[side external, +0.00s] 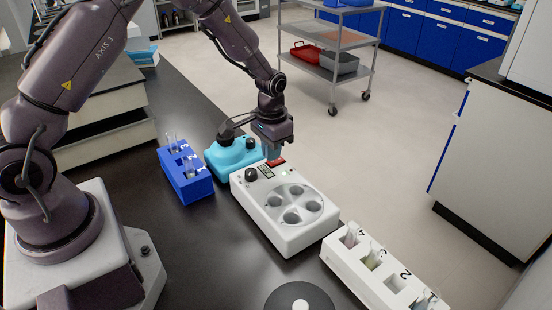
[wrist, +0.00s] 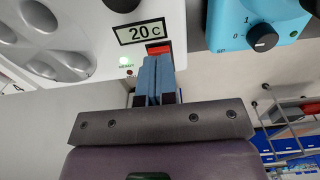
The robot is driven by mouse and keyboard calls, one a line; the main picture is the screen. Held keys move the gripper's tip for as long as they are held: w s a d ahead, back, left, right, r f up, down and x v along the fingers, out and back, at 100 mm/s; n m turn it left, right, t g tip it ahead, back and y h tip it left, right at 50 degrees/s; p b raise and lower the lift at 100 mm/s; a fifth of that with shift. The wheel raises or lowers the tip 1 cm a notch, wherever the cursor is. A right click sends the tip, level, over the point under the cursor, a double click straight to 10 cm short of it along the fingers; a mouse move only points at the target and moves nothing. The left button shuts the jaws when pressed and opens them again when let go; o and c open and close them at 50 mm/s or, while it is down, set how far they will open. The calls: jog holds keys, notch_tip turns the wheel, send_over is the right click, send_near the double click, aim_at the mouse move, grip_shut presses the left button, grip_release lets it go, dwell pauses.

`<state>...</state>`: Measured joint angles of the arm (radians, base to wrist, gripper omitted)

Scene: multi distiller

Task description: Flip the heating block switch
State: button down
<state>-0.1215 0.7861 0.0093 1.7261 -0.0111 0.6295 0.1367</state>
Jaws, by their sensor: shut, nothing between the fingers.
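The white heating block (side external: 284,205) stands on the dark bench, with several round wells on top. Its red switch (side external: 277,163) is at the far end, and in the wrist view the switch (wrist: 158,48) shows below the "20 C" display (wrist: 141,31). A green light (wrist: 125,61) glows beside the switch. My gripper (side external: 272,154) is shut and empty, with its fingers pointing down at the switch. In the wrist view its blue fingers (wrist: 157,62) are together and cover part of the switch. I cannot tell whether they touch it.
A turquoise device (side external: 225,163) with a dial is close beside the block's far end. A blue tube rack (side external: 188,190) stands to the left. A white tube rack (side external: 365,280) and a dark round plate with a white centre (side external: 318,296) are at the front.

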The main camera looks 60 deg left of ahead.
jog(key=shift+f, duration=0.6)
jog(key=shift+r, duration=3.55)
jog(key=shift+s+d+f+g, duration=0.1)
jog(key=shift+s+f+g, duration=0.1)
jog(key=shift+s, duration=0.3)
jog(key=shift+s+f+g, duration=0.1)
jog(key=shift+s+f, duration=0.1)
jog(key=shift+s, duration=0.25)
jog(key=s+d+r+t, duration=0.2)
jog(key=s+r+t, duration=0.1)
jog(key=s+r, duration=0.7)
jog(key=s+d+r+t, duration=0.3)
jog(key=s+r, duration=0.8)
jog(key=shift+d+r, duration=0.15)
jog(key=shift+r, duration=0.1)
